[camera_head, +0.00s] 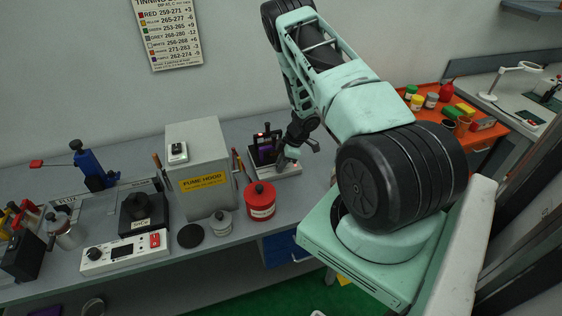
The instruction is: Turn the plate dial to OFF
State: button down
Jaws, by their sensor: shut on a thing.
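My gripper (284,160) reaches down to a small device with a pale base (268,173) and a dark upright panel (263,146), on the bench right of the fume hood. Its fingers are shut at the right part of the pale base, on what looks like the plate dial. The dial itself is mostly hidden by the fingers and its pointer cannot be read. A small reddish spot shows on the base beside the fingers. A separate white control box (125,253) with a black knob (93,254) and a red switch (155,240) lies front left.
The grey fume hood (200,165) stands left of my gripper, with a red canister (261,201) and a grey lidded pot (221,223) in front. An orange bench (480,140) with bottles is at right. The back bench surface is partly clear.

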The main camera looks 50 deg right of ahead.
jog(key=shift+n, duration=0.4)
jog(key=c, duration=1.5)
grip_release()
jog(key=shift+d+r, duration=0.1)
jog(key=b+v, duration=0.4)
jog(key=v, duration=1.3)
jog(key=shift+w+d+r, duration=0.1)
jog(key=shift+d, duration=0.05)
